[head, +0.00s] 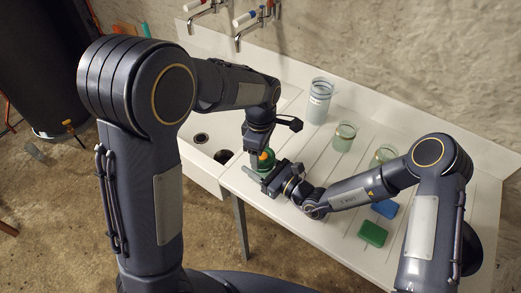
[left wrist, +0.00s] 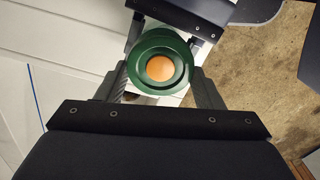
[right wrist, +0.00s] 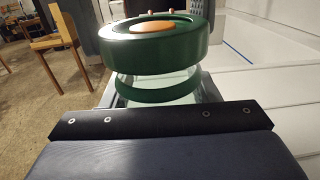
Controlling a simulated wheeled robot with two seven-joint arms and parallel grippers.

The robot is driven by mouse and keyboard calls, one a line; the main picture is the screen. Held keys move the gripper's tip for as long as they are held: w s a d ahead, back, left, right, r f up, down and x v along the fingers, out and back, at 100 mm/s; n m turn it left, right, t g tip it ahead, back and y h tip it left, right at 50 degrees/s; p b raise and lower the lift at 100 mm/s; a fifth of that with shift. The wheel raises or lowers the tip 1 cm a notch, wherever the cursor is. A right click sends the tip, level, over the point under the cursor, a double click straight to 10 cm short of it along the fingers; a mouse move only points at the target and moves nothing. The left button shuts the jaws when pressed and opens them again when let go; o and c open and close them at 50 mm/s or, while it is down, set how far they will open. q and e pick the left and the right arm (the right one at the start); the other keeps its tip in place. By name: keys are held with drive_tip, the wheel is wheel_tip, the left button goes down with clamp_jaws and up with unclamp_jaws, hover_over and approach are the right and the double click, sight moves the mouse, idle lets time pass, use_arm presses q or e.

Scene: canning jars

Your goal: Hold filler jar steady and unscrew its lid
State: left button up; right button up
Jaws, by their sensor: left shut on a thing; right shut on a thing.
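The filler jar (right wrist: 160,90) is clear glass with a green band, upright at the table's left front edge. Its green lid (right wrist: 155,42) has an orange centre and shows from above in the left wrist view (left wrist: 158,62). Glass shows between lid and band; I cannot tell whether the lid is still seated on the jar. My left gripper (head: 262,157) comes from above and is shut on the lid, a finger on each side. My right gripper (head: 268,176) comes from the right, lower down, and is shut on the jar body. Fingers and arm links partly hide the jar in the head view.
A tall jar (head: 319,101) and two low glass jars (head: 343,137) (head: 384,156) stand at the back of the white table (head: 290,235). Blue (head: 386,208) and green (head: 372,234) blocks lie on the right. A sink (head: 205,150) with taps is left.

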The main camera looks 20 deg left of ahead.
use_arm(q)
drive_tip(key=n, duration=0.3)
drive_tip(key=shift+s+n, duration=0.1)
drive_tip(key=shift+n, duration=0.3)
drive_tip(key=shift+r, duration=0.15)
drive_tip(key=shift+r, duration=1.1)
drive_tip(key=shift+r, duration=2)
